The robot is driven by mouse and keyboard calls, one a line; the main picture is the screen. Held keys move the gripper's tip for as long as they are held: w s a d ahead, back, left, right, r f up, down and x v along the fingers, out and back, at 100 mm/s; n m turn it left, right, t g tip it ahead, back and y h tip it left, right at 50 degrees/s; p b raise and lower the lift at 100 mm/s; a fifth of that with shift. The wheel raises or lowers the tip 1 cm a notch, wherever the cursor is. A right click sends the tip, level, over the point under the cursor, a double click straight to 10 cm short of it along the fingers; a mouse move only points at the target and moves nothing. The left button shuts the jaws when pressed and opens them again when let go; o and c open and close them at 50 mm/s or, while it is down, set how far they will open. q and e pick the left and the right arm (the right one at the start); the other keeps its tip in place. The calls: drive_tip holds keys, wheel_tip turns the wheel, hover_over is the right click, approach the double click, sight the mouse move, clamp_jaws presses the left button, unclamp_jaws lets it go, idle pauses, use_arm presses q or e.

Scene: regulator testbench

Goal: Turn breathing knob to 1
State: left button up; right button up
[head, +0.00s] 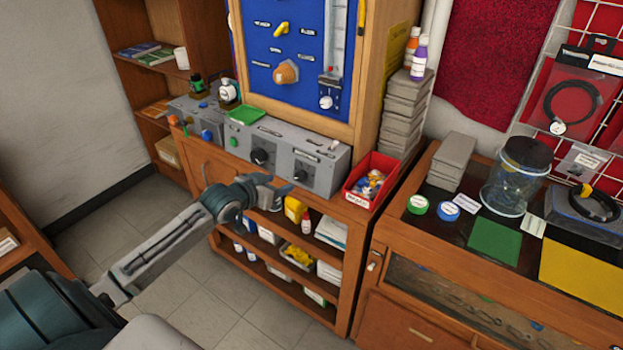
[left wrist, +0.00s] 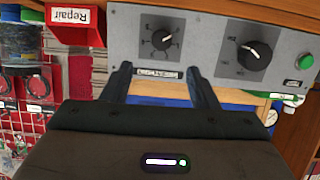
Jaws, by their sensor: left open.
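A grey control panel (head: 290,135) on the wooden cabinet carries two black knobs. The smaller knob (head: 301,175) is at its right end and the larger knob (head: 262,156) is to its left. In the left wrist view, which is upside down, the smaller knob (left wrist: 162,38) sits on a dark dial plate beside a label (left wrist: 157,73) too blurred to read surely. The larger knob (left wrist: 250,55) is to its right. My left gripper (head: 272,186) is open and empty in front of the panel. Its fingers (left wrist: 160,78) frame the label, apart from the smaller knob. My right gripper is not in view.
A red bin (head: 352,196) labelled Repair stands beside the panel's right end. A green button (left wrist: 305,62) sits beside the larger knob. Bottles and a switch box (head: 195,118) stand farther left. Shelves with containers lie below the panel.

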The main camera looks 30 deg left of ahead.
sight(299, 176)
use_arm(q)
drive_tip(key=p+x, duration=0.1)
drive_tip(key=x, duration=0.8)
drive_tip(key=shift+w+a+f, duration=0.1)
drive_tip(key=shift+w+f, duration=0.3)
drive_tip(key=shift+w, duration=0.25)
drive_tip(key=c, duration=1)
